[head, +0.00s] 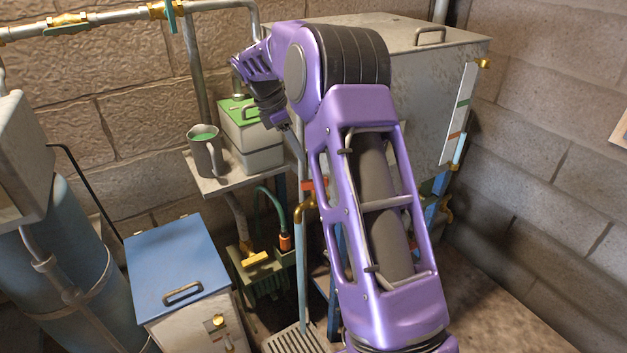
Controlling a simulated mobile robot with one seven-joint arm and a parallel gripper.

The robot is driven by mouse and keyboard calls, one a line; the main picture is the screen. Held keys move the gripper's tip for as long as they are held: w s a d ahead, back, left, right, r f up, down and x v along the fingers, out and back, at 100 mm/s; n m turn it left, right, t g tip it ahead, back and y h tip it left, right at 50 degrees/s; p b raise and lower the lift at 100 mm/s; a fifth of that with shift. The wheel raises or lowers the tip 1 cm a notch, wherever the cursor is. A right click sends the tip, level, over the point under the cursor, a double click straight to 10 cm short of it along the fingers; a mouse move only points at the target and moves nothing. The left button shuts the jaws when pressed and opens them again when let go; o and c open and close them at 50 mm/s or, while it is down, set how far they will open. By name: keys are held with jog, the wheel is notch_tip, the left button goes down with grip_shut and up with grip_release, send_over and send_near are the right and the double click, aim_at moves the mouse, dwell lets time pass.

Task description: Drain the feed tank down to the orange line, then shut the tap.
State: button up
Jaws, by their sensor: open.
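The feed tank appears to be the large grey metal box (430,75) at the back right, with a lid handle on top. A white gauge board (461,110) on its right side carries a green mark (463,103) and an orange mark (454,136). A pale blue stretch shows in the tube low beside the board; I cannot read the level exactly. A brass tap (309,201) with red above it shows just left of my arm; I cannot tell its setting. My gripper (284,124) is open, pointing down by the green-topped box, apart from the tap. My arm hides much of the tank's front.
A shelf (212,184) holds a grey jug (206,152) with green inside and a green-topped box (250,150). A blue-lidded cabinet (178,262), a green crate (262,285) and a floor grate (295,342) stand below. Pipes (110,17) run along the wall. Floor at lower right is clear.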

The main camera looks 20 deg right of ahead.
jog(key=b+x, duration=0.1)
jog(key=x, duration=1)
jog(key=shift+a, duration=0.1)
grip_shut()
